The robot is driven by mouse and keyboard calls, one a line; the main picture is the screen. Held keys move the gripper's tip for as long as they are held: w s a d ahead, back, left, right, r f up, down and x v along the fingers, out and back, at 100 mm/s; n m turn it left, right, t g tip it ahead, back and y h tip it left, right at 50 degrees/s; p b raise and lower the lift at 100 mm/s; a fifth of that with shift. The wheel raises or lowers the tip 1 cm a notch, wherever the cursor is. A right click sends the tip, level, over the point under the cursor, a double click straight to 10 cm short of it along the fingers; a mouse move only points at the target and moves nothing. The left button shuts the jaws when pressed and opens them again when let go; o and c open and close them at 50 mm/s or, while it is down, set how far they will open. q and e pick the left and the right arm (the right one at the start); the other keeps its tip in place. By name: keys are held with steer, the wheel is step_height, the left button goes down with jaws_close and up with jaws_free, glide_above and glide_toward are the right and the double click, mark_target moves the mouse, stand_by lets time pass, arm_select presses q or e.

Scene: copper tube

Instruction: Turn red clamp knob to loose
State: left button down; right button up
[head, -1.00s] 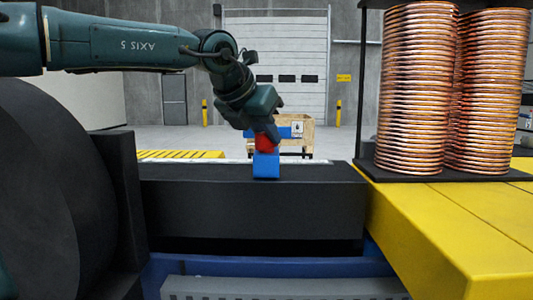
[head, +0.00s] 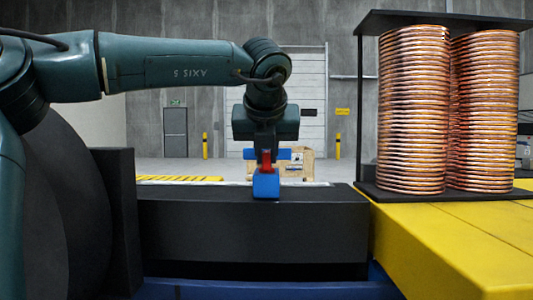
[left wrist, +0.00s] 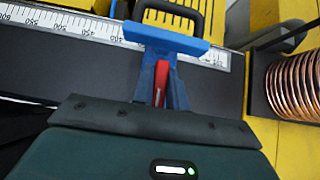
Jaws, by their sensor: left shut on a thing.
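The red clamp knob (head: 266,161) stands upright above the blue clamp block (head: 266,185) on the dark beam. A blue crossbar (head: 249,154) shows behind the knob. My left gripper (head: 266,152) points straight down from above and is shut on the knob, partly hiding it. In the left wrist view, a narrow strip of the red knob (left wrist: 160,83) shows between blue parts, below the blue crossbar (left wrist: 165,38). The dark gripper body fills the bottom of that view and hides the fingertips. My right gripper is not in view.
The clamp sits on a black beam (head: 250,228) with a white ruler strip (left wrist: 60,22) along it. A wooden crate (head: 296,165) is farther back.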

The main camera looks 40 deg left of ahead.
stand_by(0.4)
arm_select(q)
steer(key=c, duration=1.4)
jaws_free()
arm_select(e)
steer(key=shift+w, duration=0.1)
arm_select(q)
steer(key=p+v, duration=0.1)
steer(key=v, duration=1.2)
steer(key=shift+p, duration=0.35)
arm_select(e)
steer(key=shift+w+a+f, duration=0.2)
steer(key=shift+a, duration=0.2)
arm_select(q)
steer(key=shift+r, duration=0.15)
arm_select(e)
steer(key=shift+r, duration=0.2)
